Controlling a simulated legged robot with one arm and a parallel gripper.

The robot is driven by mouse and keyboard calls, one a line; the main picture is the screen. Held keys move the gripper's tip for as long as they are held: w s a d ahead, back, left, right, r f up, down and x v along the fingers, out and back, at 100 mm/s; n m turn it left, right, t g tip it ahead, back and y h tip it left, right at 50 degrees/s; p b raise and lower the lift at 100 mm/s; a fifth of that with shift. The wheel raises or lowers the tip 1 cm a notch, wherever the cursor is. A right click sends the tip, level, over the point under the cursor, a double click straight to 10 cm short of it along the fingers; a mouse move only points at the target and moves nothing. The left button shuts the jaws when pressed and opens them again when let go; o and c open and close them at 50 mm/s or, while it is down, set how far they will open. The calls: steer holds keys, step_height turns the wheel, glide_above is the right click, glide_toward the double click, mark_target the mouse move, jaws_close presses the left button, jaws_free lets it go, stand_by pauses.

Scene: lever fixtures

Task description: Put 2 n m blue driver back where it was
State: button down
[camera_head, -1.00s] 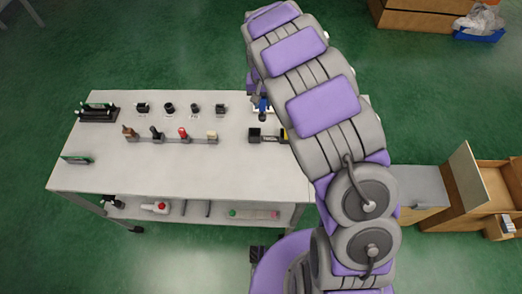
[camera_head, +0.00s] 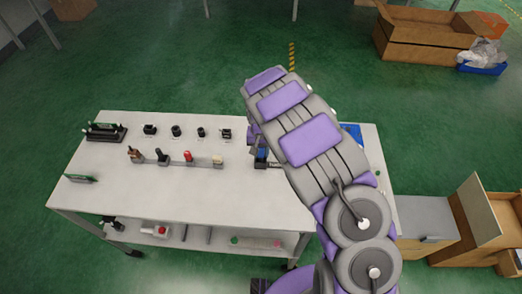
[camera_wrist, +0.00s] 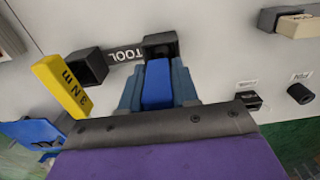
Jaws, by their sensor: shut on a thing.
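The blue driver (camera_wrist: 157,84) is between the fingers of my gripper (camera_wrist: 158,88), which is shut on it. In the wrist view its far end is at a dark square socket (camera_wrist: 160,42) of the tool holder, beside the "TOOL" label (camera_wrist: 124,54). I cannot tell whether its tip is inside. A yellow driver marked 3 N m (camera_wrist: 62,84) stands at the other socket (camera_wrist: 88,66). In the head view the blue driver (camera_head: 261,154) shows over the holder's left end, and my arm hides the holder's right part.
A blue tray (camera_head: 351,131) sits at the table's right.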

steer(key=shift+a+r, duration=0.15)
steer(key=shift+a, duration=0.1)
steer(key=c, duration=1.2)
jaws_free()
steer(key=shift+a, duration=0.15)
steer(key=o, duration=0.4)
steer(key=shift+d+r, duration=0.1)
steer(key=shift+d, duration=0.2)
steer(key=shift+c, duration=0.2)
steer(key=shift+d, duration=0.15)
steer(key=shift+a+r, duration=0.3)
steer(key=shift+r, duration=0.3)
steer(key=r+p, duration=0.2)
steer(key=r, duration=0.8)
steer(key=shift+d+r, duration=0.15)
steer(key=shift+d, duration=0.05)
steer(key=shift+a+r, duration=0.15)
steer(key=shift+r, duration=0.15)
